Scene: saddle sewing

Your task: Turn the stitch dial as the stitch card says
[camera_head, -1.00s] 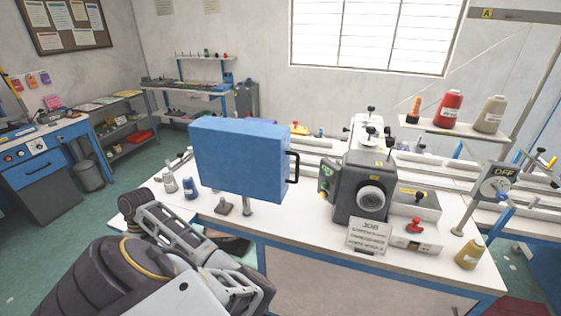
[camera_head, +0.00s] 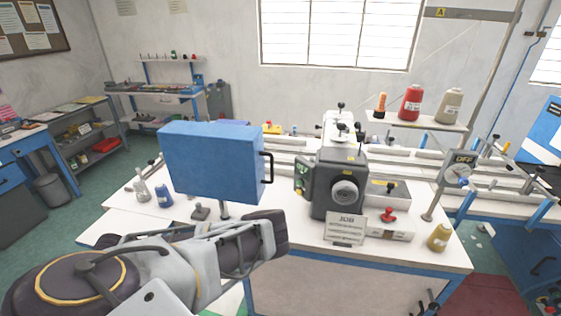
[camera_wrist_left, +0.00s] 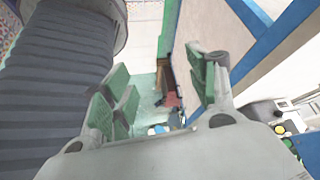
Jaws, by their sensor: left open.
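The grey sewing machine head (camera_head: 338,180) stands on the white table with a round pale dial (camera_head: 345,192) on its front. A card headed JOB (camera_head: 346,229) leans before it; its smaller lines are too small to read. A second small dial (camera_head: 458,173) sits on a post under an OFF label; I cannot tell which dial is the stitch dial. My left gripper (camera_head: 195,240) is at the table's front left, apart from both dials. In the left wrist view my left gripper (camera_wrist_left: 160,95) is open, with nothing between its green pads. My right gripper is out of view.
A blue box with a black handle (camera_head: 212,161) stands on a post left of the machine. A red knob (camera_head: 388,214), a yellow spool (camera_head: 439,237) and a blue bottle (camera_head: 164,195) stand on the table (camera_head: 290,235). Thread cones (camera_head: 411,103) sit on a shelf.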

